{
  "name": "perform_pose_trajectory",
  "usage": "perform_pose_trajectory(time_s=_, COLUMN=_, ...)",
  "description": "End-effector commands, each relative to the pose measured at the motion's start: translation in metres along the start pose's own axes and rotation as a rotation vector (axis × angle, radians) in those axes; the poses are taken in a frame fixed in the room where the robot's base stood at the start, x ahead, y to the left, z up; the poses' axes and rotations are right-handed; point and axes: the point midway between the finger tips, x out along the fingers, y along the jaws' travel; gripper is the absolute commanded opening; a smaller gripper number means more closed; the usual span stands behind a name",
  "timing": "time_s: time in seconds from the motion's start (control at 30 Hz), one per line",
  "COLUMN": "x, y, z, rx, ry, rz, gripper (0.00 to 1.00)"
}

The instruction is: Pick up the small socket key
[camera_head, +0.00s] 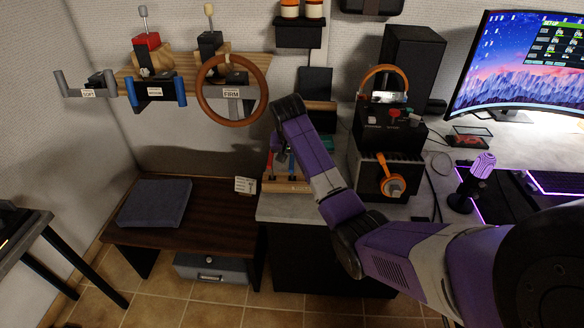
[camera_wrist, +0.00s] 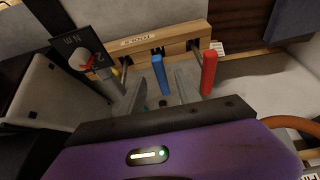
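A wooden tool rack (camera_wrist: 180,38) with a "TOOLS" label holds several hand tools in the wrist view. A blue-handled tool (camera_wrist: 160,74) hangs in the middle, and a red-handled tool (camera_wrist: 209,72) hangs to its right. I cannot tell which one is the small socket key. My gripper (camera_wrist: 160,92) is open, with its grey fingers apart on either side of the blue handle; contact cannot be told.
A dark sign (camera_wrist: 80,46) and a pale rounded knob stand left of the rack. A steering wheel (camera_head: 203,99) hangs at upper left. A low wooden table (camera_head: 215,215) stands below.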

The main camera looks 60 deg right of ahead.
Motion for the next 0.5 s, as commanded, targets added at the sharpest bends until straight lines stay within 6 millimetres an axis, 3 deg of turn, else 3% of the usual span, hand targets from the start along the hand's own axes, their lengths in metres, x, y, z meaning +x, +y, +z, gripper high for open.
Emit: perform_pose_trajectory(time_s=0.5, x=0.057, y=-0.001, z=-0.003, rx=0.0, ry=-0.003, rz=0.002, gripper=0.4)
